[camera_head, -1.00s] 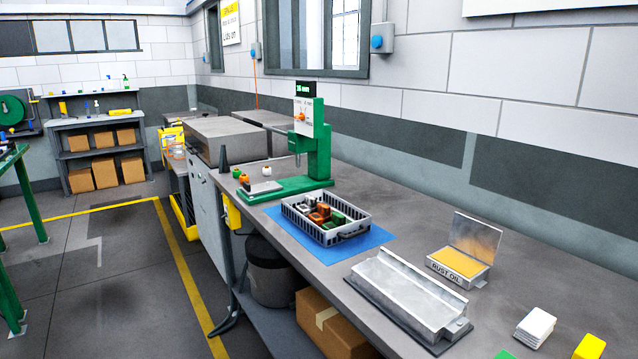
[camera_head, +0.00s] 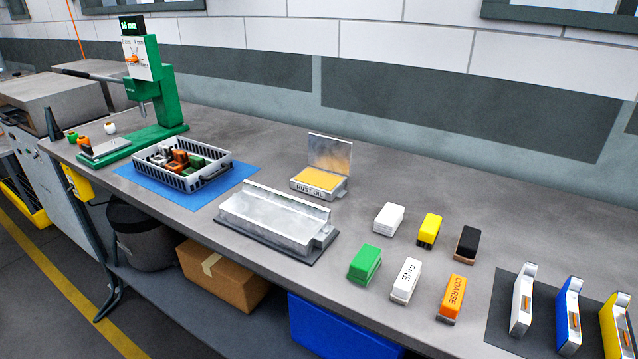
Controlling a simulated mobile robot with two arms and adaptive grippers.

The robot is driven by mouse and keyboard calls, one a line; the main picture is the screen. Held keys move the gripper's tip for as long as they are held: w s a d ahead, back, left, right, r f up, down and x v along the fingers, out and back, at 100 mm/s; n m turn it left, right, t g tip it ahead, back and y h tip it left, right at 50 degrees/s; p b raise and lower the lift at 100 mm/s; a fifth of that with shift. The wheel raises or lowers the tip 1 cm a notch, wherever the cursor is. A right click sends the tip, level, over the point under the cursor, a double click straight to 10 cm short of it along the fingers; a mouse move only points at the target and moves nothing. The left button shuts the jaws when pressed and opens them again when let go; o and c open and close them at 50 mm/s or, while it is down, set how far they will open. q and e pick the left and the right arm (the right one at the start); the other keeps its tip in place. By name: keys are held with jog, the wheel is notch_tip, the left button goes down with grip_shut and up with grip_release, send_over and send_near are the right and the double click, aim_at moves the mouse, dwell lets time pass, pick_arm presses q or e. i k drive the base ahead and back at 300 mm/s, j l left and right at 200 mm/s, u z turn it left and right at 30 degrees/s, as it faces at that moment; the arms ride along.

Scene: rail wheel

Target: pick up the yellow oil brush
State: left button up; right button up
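The yellow oil brush (camera_head: 429,228) is a small yellow block with dark bristles below. It stands on the grey workbench (camera_head: 270,150) right of the middle of the head view. It is in the back row of small blocks, between a white block (camera_head: 388,219) and a black-topped block (camera_head: 467,243). Nothing covers it. Neither of my grippers shows in the head view.
A green block (camera_head: 364,264), a white FINE block (camera_head: 405,281) and an orange COARSE block (camera_head: 452,298) stand in front. A rust oil tin (camera_head: 320,182) with raised lid and a metal trough (camera_head: 275,217) lie left. Upright white, blue and yellow tools stand right. The back bench is clear.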

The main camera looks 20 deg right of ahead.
aim_at(429, 230)
jog(key=z, duration=1.5)
